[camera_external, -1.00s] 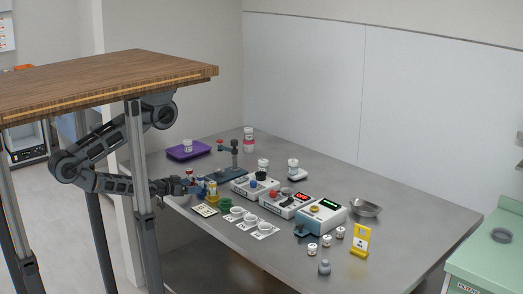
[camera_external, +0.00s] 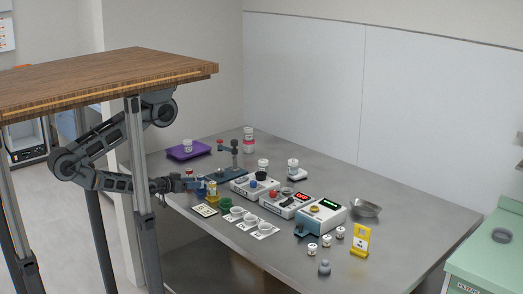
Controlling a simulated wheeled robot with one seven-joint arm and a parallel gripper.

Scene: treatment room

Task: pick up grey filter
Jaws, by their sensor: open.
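A grey round ring-like piece (camera_external: 502,236), which looks like the grey filter, lies on top of the pale green cabinet (camera_external: 487,262) at the right edge. The cabinet's front carries a label reading "FILTERS". My gripper (camera_external: 201,185) is at the left end of the steel table, far from the grey piece. It is open, and its fingers are small and partly lost among the bottles and devices near it. Whether it touches any of them cannot be told.
The steel table (camera_external: 300,165) stands between my gripper and the cabinet. Near my gripper are a yellow-topped vial (camera_external: 212,191), a green cup (camera_external: 226,204) and a purple tray (camera_external: 175,154). White devices, a steel bowl (camera_external: 365,208) and a yellow sign (camera_external: 359,241) stand further right.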

